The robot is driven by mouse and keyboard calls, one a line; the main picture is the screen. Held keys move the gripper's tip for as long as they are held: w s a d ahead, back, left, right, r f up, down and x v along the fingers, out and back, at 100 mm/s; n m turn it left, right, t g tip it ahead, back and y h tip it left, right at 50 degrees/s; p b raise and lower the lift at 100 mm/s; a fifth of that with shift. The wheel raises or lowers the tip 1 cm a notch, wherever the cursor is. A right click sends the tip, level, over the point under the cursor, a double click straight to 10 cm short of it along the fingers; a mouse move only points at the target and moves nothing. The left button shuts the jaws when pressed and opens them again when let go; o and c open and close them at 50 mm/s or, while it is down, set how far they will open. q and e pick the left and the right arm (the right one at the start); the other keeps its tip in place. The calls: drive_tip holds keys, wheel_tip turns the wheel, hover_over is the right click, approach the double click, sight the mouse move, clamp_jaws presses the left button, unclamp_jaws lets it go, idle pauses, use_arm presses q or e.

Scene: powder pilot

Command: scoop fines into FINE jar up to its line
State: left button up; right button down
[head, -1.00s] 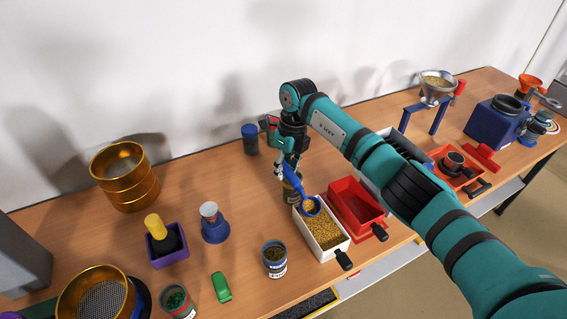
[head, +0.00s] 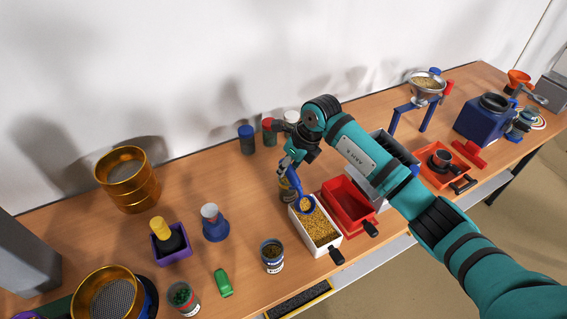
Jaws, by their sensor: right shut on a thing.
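My right gripper (head: 290,164) is shut on a blue scoop (head: 305,203). The scoop's bowl is at the far end of a white tray (head: 334,245) of golden-brown grains (head: 319,227), and grains show in the bowl. Whether the bowl touches the grains I cannot tell. A jar with a white-and-blue label (head: 272,257) stands left of the tray with dark brown contents; its lettering and line are too small to read. Another jar (head: 284,190) stands behind the scoop, partly hidden by the gripper. My left gripper is not in view.
A red tray (head: 372,222) stands right beside the white tray. A green object (head: 223,282), a jar of green bits (head: 181,297) and a blue-based object (head: 214,226) are to the left. Brass sieves (head: 128,182) stand farther left. Bare table lies behind the labelled jar.

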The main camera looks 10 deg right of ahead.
drive_tip(key=shift+s+d+r+t, duration=0.25)
drive_tip(key=shift+s+r+t, duration=0.05)
drive_tip(key=shift+s+r, duration=0.15)
drive_tip(key=shift+s+d+r+t+y, duration=0.3)
drive_tip(key=shift+s+r+t+y, duration=0.1)
drive_tip(key=shift+t+y, duration=0.15)
drive_tip(key=shift+s+d+r+t+y+b, duration=0.35)
drive_tip(key=shift+s+d+t+y+b, duration=0.2)
drive_tip(key=shift+s+t+b, duration=0.15)
drive_tip(key=s+d+r+t+y+b, duration=0.1)
drive_tip(key=b, duration=0.2)
drive_tip(key=shift+s, duration=0.25)
drive_tip(key=shift+s+d+r+n+t+y+b, duration=0.2)
drive_tip(key=shift+s+d+t+y+b, duration=0.55)
drive_tip(key=shift+b, duration=1.55)
drive_tip(key=shift+s+d+r+n+t+y+b, duration=0.2)
drive_tip(key=shift+s+d+t+b, duration=0.5)
drive_tip(key=shift+b, duration=1.55)
drive_tip(key=shift+s+a+r, duration=0.1)
drive_tip(key=shift+s+a, duration=0.1)
drive_tip(key=shift+a, duration=0.1)
